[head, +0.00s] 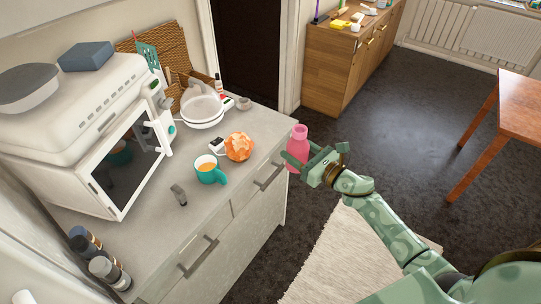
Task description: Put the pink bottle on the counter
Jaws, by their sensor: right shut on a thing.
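The pink bottle (299,142) is upright in my right gripper (298,160), which is shut around its lower part. The bottle is at the front right edge of the grey counter (178,224), and its lower end is partly covered by the fingers. It appears to be just outside the counter's edge; I cannot tell its exact height against the top. My left gripper is not in view.
A teal mug (211,175), an orange ball-like object (239,146) and a white pan (201,112) stand on the counter. A white microwave-like oven (78,138) fills its back left. Dark bottles (108,270) stand at the near left.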

